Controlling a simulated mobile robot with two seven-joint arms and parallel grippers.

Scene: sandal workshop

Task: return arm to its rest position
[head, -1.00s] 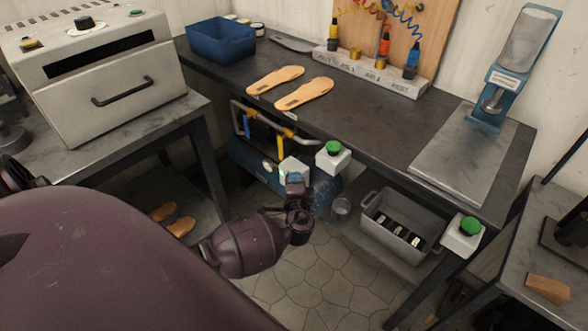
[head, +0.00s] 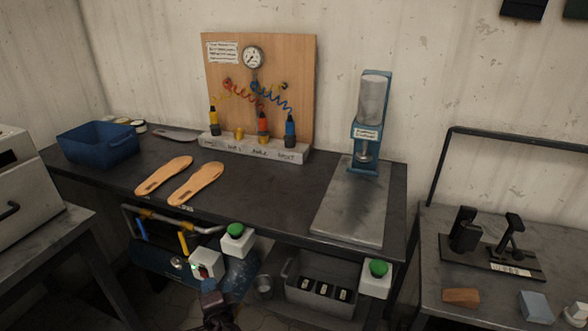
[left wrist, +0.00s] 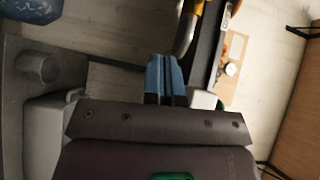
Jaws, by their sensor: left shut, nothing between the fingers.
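My left gripper (head: 206,278) shows at the bottom of the head view, in front of the workbench and near a small white box (head: 206,264) below the bench edge. Its blue fingers (left wrist: 164,76) are together and empty in the left wrist view, pointing away from the camera. The arm behind it is mostly cut off by the bottom edge. My right gripper is not in view.
The dark workbench (head: 262,196) holds two tan soles (head: 196,184), a blue bin (head: 98,146), an air-line board (head: 262,75) and a blue press (head: 370,125). White boxes with green buttons (head: 236,231) (head: 378,268) are at its front. A grey crate (head: 322,298) sits beneath.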

